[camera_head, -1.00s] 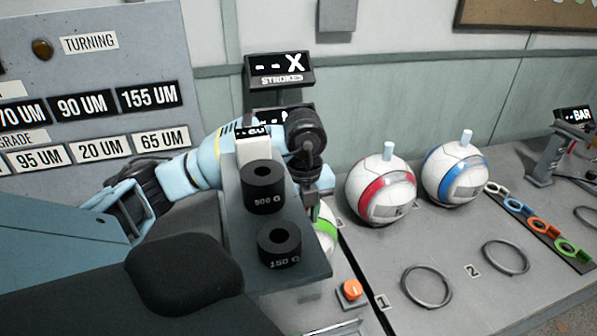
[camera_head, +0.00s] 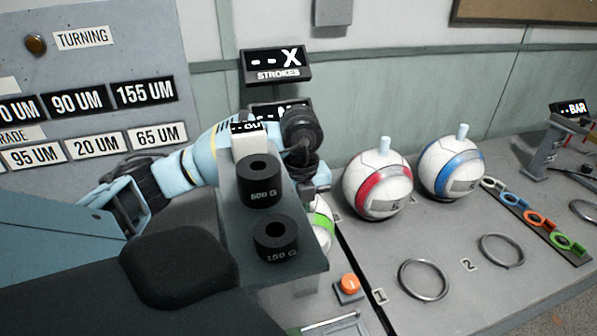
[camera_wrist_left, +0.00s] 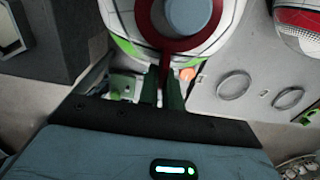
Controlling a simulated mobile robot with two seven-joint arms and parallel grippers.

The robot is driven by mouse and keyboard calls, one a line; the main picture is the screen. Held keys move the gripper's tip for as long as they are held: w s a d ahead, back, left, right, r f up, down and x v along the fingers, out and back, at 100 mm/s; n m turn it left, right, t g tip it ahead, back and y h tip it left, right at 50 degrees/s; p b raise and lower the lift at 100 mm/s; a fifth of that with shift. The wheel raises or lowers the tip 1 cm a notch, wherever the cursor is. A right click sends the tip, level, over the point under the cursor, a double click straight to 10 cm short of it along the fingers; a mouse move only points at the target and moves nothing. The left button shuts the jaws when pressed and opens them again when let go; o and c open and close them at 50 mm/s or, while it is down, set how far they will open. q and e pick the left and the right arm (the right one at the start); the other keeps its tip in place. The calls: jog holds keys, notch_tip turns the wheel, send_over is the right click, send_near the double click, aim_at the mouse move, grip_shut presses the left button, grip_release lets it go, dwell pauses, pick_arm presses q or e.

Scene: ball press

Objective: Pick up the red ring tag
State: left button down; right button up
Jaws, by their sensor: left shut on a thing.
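The red ring tag (camera_wrist_left: 150,27) shows at the top of the left wrist view. It encircles the blue-grey peg (camera_wrist_left: 188,14) of the green-striped ball as seen from above; I cannot tell whether it is around the peg or above it. My left gripper (camera_wrist_left: 163,76) is shut on the tag's lower tab. In the head view the green-striped ball (camera_head: 321,226) is mostly hidden behind the weight stand and my left arm, and the ring tag is hidden. My right gripper is not in view.
A stand (camera_head: 230,210) with two black weights blocks the near side of the ball. Red-striped (camera_head: 380,190) and blue-striped (camera_head: 451,168) balls stand to the right. Metal hoops (camera_head: 424,280), an orange button (camera_head: 348,284) and a ring strip (camera_head: 552,223) lie on the bench.

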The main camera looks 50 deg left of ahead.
pick_arm(q)
notch_tip(320, 180, up, 10)
jog(key=shift+f+p, duration=0.1)
jog(key=shift+p, duration=0.5)
